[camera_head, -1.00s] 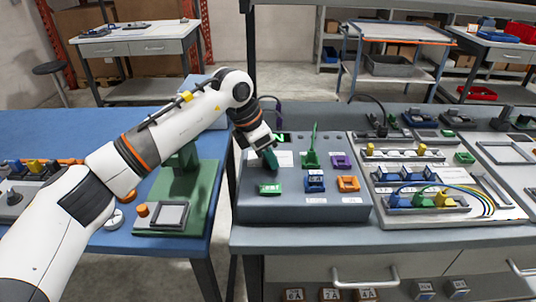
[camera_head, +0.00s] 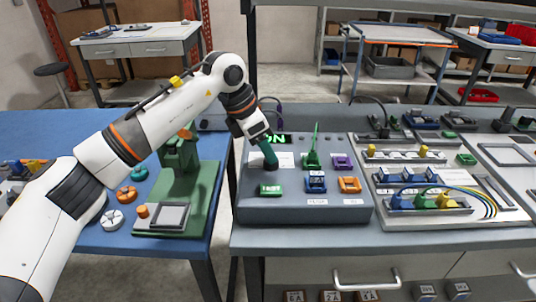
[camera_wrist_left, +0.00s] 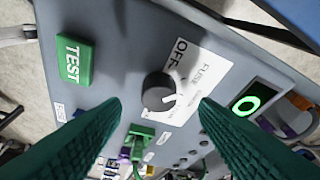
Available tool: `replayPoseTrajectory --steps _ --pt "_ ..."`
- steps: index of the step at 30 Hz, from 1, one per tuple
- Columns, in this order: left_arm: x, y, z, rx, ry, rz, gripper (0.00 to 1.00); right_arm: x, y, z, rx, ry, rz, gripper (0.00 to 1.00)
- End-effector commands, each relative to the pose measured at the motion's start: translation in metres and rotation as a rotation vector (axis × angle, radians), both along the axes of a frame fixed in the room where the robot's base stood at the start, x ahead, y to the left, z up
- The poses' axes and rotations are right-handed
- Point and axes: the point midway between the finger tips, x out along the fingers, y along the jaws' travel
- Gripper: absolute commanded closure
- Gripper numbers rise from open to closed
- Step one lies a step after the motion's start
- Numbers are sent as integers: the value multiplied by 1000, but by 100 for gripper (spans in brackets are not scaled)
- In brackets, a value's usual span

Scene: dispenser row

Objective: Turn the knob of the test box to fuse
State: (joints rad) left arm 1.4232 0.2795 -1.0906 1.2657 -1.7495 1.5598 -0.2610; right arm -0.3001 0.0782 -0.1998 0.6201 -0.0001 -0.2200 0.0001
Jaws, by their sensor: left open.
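The test box (camera_head: 300,209) is a grey sloped console on the grey bench. Its round dark knob (camera_wrist_left: 158,92) shows in the left wrist view, with a white pointer mark, beside a white label (camera_wrist_left: 192,80) reading OFF and FUSE. I cannot tell surely which word the pointer faces. My right gripper is not in view.
A green TEST button (camera_head: 271,189) and a lit green display (camera_head: 278,139) flank the knob. Green, purple, blue and orange sockets (camera_head: 349,184) sit to its right. A green stand (camera_head: 182,190) is on the blue table at left. A wired panel (camera_head: 430,185) lies right.

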Motion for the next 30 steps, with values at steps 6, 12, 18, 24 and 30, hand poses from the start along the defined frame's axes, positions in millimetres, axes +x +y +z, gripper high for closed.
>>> replayPoseTrajectory --steps 6,12,18,24,30 --pt "-6 17 45 -2 -4 2 45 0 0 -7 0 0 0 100" --pt "-11 27 71 -1 -2 2 45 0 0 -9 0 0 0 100" --pt "-12 30 79 -1 -1 1 45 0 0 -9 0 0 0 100" --pt "-12 30 79 -2 0 1 45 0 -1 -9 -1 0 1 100" --pt "-12 30 79 -2 0 1 45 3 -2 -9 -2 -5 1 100"
